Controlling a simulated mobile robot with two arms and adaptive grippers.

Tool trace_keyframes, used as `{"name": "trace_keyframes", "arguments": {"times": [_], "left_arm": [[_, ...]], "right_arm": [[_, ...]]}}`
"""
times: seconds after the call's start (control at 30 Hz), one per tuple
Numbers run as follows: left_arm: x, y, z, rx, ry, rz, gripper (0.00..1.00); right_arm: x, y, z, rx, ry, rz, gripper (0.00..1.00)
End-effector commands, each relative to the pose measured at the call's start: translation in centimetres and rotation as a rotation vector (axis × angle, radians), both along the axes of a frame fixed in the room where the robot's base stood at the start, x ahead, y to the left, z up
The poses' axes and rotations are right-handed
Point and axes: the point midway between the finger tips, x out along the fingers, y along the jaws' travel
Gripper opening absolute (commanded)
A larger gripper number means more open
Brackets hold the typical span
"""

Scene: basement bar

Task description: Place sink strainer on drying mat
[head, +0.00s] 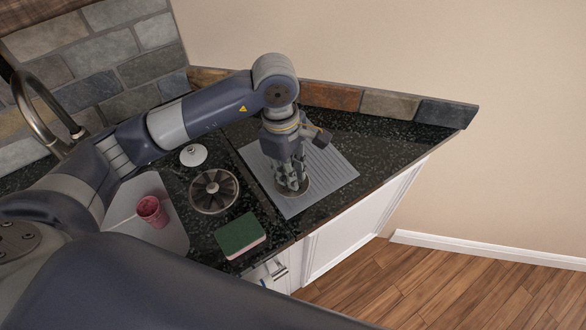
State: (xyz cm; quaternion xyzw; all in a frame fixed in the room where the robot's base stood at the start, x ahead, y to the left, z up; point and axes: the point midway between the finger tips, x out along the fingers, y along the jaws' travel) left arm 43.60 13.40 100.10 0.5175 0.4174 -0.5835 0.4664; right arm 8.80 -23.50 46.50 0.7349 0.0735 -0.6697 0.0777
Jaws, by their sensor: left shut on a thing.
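The grey ridged drying mat (335,174) lies on the dark speckled counter in the middle of the head view. My left gripper (291,184) points down over the mat and is shut on the sink strainer. The sink strainer (304,193) shows as a small, dark round piece at the fingertips, partly hidden by them. It is over the mat, low and near its surface; I cannot tell whether it touches. My right gripper is not in view.
Left of the mat are a round dark slotted disc (214,191), a white knobbed piece (193,155) and a green-and-pink sponge (240,236). A low stone backsplash (332,95) runs behind the mat.

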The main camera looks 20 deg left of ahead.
Motion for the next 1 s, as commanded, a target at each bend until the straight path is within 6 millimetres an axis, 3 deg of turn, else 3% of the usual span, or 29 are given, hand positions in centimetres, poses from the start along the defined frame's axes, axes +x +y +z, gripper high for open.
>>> {"name": "trace_keyframes", "arguments": {"times": [0.2, 0.43, 0.87, 0.9, 0.97, 1.0], "left_arm": [[1.4, -0.1, -0.4, 0.001, 0.003, -0.001, 0.0], [1.4, -0.1, -3.2, 0.001, 0.004, 0.0, 0.0], [1.5, -0.1, -4.1, 0.001, 0.0, -0.002, 0.0], [1.5, -0.1, -4.0, 0.001, 0.0, -0.002, 0.19], [1.5, -0.1, -4.0, 0.001, 0.0, -0.001, 0.33], [1.5, -0.1, -4.0, 0.001, 0.0, -0.001, 0.35]], "right_arm": [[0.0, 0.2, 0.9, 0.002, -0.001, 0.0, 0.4], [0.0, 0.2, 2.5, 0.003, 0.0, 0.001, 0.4], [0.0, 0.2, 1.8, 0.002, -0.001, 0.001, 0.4], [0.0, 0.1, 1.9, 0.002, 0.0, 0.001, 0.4], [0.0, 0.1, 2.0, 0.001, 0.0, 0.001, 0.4], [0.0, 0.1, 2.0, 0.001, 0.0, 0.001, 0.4]]}}
